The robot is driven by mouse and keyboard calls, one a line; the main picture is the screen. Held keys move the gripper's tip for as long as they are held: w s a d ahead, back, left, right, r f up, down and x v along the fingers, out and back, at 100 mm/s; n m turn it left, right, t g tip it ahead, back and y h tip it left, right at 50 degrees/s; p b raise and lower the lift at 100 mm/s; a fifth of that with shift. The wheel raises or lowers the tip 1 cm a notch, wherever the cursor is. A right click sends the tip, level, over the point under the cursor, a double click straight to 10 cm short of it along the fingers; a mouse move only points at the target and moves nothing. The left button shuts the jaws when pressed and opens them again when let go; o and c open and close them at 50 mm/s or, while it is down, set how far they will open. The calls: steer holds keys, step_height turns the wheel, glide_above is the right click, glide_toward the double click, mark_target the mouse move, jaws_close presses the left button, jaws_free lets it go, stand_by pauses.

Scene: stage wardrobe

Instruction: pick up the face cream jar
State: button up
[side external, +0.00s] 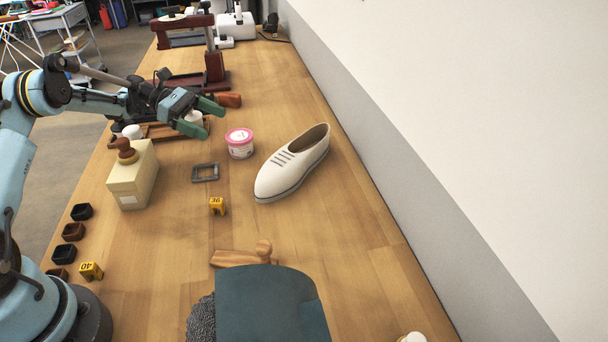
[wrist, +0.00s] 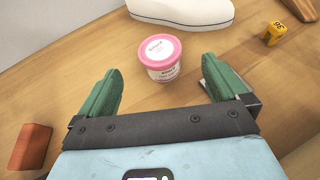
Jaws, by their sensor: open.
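The face cream jar looks to be the small white tub with a pink lid (side external: 240,143), standing upright on the wooden table, left of the white shoe. In the wrist view the jar (wrist: 161,58) shows beyond and between my green fingertips, its label facing me. My gripper (side external: 208,116) is open and empty, above the table to the left of the jar and apart from it. In the wrist view my gripper's fingers (wrist: 163,80) are spread wide with bare table between them.
A white shoe (side external: 292,164) lies close to the jar's right. A wall runs along the right. A reddish-brown block (wrist: 31,146) is at lower left in the wrist view.

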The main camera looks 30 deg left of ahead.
mark_target(239, 135)
steer(key=x, duration=1.1)
steer(key=shift+w+a+f, duration=0.1)
steer(key=shift+c, duration=0.3)
steer(key=c, duration=1)
steer(key=shift+c, duration=0.2)
